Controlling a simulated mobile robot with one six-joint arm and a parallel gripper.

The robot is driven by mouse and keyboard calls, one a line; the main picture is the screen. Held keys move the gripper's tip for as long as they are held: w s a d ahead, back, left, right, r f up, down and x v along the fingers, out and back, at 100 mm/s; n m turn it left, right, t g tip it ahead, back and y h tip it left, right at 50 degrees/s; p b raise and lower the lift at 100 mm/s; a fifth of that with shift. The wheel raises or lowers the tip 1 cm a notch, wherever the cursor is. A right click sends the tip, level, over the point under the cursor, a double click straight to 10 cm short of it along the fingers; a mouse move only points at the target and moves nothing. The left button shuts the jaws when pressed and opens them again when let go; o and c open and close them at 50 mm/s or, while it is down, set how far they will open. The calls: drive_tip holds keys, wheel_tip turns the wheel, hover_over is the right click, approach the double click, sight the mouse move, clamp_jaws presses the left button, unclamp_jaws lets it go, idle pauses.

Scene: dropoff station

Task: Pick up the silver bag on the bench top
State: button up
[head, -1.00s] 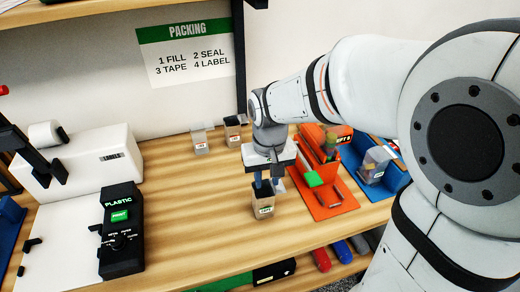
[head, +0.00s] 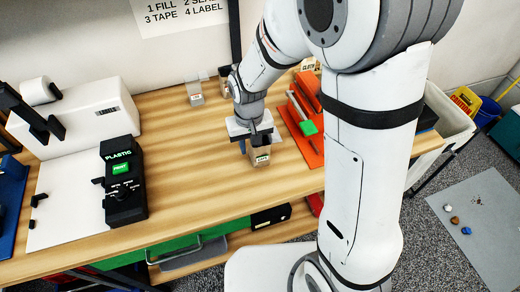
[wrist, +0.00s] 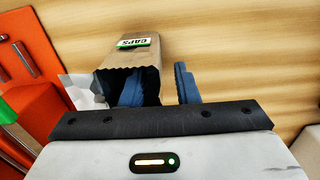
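A brown paper bag (head: 262,155) with a green-and-white CAPS label stands on the bench top (head: 190,185); its open top is dark inside. My gripper (head: 249,146) is low at the bag's top. In the wrist view, one blue fingertip of my gripper (wrist: 157,88) is in the mouth of the bag (wrist: 142,60), the other outside its right side. A gap shows between the fingers, and I see no clear grip. A pale grey bag (head: 194,94) stands farther back, apart from my gripper. I cannot tell whether it is the silver bag.
A black PLASTIC label device (head: 122,180) and a white machine (head: 92,118) stand left. Bare wood lies between them and the bag. My arm hides the bench's right part.

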drive_tip(key=shift+c, duration=0.5)
clamp_jaws()
